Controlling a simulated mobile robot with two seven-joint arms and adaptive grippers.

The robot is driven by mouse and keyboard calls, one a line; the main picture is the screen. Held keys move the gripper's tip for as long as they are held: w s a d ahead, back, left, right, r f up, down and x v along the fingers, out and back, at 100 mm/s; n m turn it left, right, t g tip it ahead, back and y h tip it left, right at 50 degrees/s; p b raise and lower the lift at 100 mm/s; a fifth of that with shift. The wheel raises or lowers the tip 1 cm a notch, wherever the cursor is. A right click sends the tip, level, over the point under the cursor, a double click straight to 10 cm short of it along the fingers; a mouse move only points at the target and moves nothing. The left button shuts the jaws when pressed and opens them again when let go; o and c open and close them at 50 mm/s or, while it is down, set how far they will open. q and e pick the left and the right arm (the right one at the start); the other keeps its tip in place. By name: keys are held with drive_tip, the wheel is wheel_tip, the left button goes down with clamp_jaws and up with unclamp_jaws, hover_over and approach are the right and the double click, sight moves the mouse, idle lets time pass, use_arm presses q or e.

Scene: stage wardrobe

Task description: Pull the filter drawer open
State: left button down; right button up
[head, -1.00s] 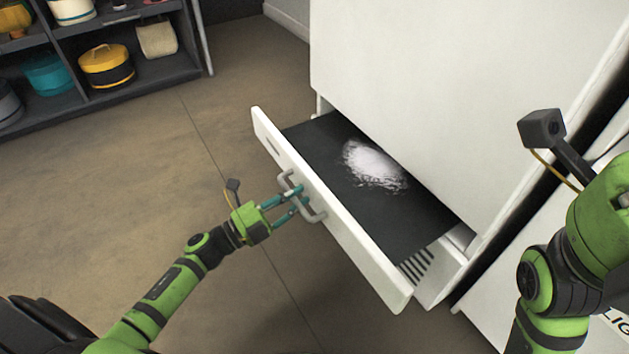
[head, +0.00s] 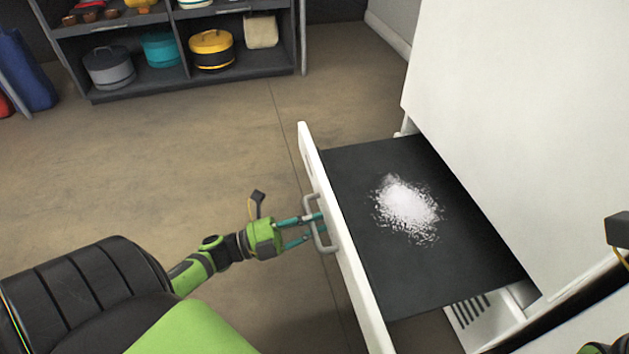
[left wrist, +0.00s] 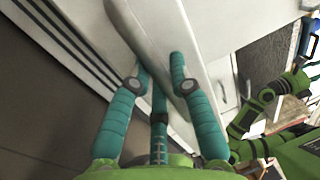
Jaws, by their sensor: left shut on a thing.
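The filter drawer (head: 346,262) stands pulled out from the white cabinet, its white front facing left. Inside it lies a flat dark filter sheet (head: 445,275) with a patch of white fluff (head: 408,205) on it. A grey bar handle (head: 332,249) sits on the drawer front. My left gripper (head: 318,227) is shut on this handle, coming from the left. In the left wrist view the teal fingers (left wrist: 161,68) close around the grey handle, whose far parts are partly hidden. My right gripper is not in view; only bits of my right arm show.
The white cabinet (head: 525,120) fills the right side. A dark shelf (head: 180,80) with hat boxes and bags stands against the back. The brown floor (head: 150,170) left of the drawer is clear.

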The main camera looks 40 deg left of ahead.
use_arm(q)
drive_tip(key=c, duration=1.1)
unclamp_jaws()
drive_tip(key=v, duration=1.2)
